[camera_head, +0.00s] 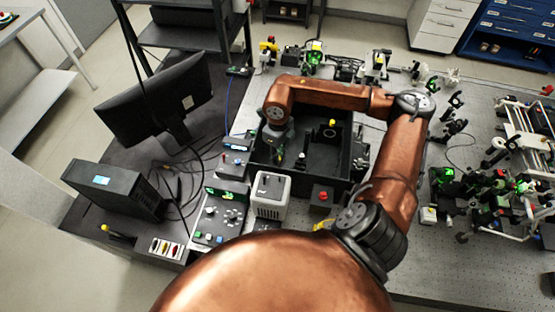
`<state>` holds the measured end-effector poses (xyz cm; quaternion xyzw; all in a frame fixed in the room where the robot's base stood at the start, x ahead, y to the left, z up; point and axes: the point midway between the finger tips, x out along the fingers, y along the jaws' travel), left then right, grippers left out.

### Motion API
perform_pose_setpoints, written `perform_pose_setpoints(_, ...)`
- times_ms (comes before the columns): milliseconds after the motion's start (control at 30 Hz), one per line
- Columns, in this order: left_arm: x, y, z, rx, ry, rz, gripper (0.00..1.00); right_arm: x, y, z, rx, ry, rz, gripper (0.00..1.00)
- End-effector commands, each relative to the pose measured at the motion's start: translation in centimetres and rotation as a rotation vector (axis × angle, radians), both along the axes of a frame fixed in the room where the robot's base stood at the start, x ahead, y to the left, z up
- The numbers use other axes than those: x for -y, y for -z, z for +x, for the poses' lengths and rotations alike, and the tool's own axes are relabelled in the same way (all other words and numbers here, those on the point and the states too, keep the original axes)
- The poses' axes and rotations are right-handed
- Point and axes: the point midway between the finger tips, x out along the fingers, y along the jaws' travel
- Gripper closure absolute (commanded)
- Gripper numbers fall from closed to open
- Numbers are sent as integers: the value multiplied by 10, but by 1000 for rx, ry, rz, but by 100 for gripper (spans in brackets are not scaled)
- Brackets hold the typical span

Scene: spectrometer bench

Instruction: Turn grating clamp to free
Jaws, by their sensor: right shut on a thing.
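My right arm reaches over the bench and bends down at its wrist into an open black spectrometer box (335,177). My right gripper (279,154) points down inside the left part of this box, close to its left wall. It is shut on a small part there, which I take to be the grating clamp. The clamp itself is hidden by the gripper and too small to make out, so its turn angle cannot be told. A small yellow-topped part (332,124) stands inside the box to the right. My left gripper is not in view.
A white-grey box (271,194) and a red-button box (321,196) stand in front of the spectrometer box. A control panel (220,213), a monitor (155,98) and a black case (115,189) are to the left. Optics crowd the right bench.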

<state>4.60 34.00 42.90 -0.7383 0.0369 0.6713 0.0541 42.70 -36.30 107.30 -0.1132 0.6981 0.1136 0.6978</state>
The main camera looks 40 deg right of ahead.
Motion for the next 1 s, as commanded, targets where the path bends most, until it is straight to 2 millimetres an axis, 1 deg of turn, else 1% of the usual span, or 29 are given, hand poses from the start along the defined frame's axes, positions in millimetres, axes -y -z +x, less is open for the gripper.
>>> perform_pose_setpoints(33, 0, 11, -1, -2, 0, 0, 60, 1, 4, 1, 4, -44, -3, 100)
perform_pose_setpoints(100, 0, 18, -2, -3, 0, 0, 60, 1, 4, 1, 3, -110, -2, 100)
perform_pose_setpoints(400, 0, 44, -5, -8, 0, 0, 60, 1, 3, 1, 2, -372, -2, 100)
perform_pose_setpoints(700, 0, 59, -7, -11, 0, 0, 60, 1, 1, 1, 2, -549, -2, 100)
perform_pose_setpoints(1000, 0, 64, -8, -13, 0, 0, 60, 1, 0, 1, 1, -622, -2, 100)
